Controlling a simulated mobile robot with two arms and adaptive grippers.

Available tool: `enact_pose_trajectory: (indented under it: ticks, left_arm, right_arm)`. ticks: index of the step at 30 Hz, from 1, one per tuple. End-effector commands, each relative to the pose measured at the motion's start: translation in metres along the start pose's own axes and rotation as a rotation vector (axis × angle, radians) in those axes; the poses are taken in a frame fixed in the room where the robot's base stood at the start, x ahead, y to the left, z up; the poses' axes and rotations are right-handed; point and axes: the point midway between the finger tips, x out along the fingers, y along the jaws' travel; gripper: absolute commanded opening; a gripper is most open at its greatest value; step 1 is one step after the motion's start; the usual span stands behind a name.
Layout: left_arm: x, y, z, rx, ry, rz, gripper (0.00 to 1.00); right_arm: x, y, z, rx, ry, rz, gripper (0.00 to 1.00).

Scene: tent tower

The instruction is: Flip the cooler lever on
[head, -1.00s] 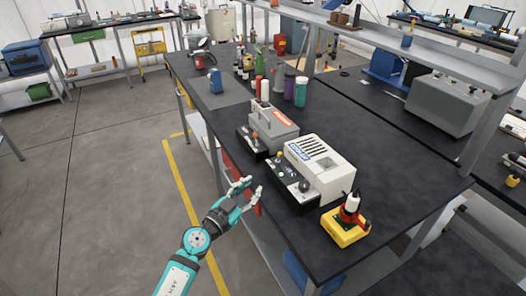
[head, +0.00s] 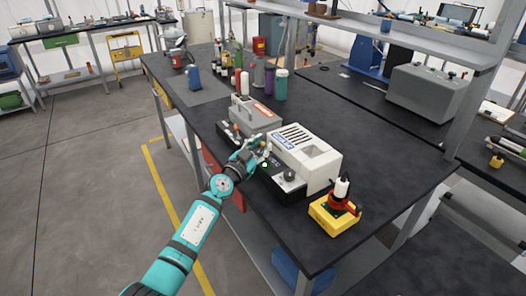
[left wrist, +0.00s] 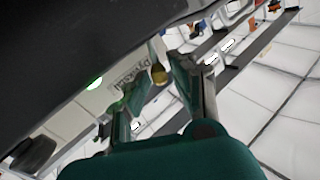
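A white machine (head: 318,165) with top vents and a blue label stands on the black workbench. Its dark front panel (head: 287,186) carries a dark knob and a green light, which also shows in the left wrist view (left wrist: 95,82). A grey box (head: 256,119) with an orange label stands beside it. My left gripper (head: 262,146) is at the left end of the white machine's front, near the grey box. In the left wrist view its fingers (left wrist: 160,95) are apart. A small lever with a brass-coloured tip (left wrist: 159,74) appears between them; contact cannot be told. Which machine is the cooler is unclear.
A yellow box (head: 333,216) with a red and white top part sits at the near right. Several bottles and cups, including a teal one (head: 281,85), stand behind the grey box. The bench (head: 385,150) is clear right of the white machine.

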Motion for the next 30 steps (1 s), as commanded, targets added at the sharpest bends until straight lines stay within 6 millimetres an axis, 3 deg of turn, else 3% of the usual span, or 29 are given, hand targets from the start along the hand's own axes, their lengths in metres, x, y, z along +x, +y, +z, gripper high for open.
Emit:
enact_pose_trajectory:
  ticks: [4,14,20,30]
  left_arm:
    - [0.0111,0.0006,0.0011,-0.001,0.000,0.000,0.25]
    - [0.0134,0.0000,-0.0007,-0.001,0.000,0.000,0.25]
    - [0.0132,0.0000,-0.0005,-0.001,0.000,0.000,0.00]
    - [0.0130,0.0001,0.0002,-0.001,-0.001,0.000,0.00]
  right_arm:
    - [0.0096,0.0000,0.0003,0.000,0.001,0.000,0.40]
    - [0.0093,-0.0007,-0.0001,-0.001,0.002,-0.001,0.40]
    - [0.0094,-0.0020,-0.0002,-0.003,0.002,-0.002,0.40]
    - [0.0095,-0.0061,-0.0009,-0.002,0.003,-0.007,0.40]
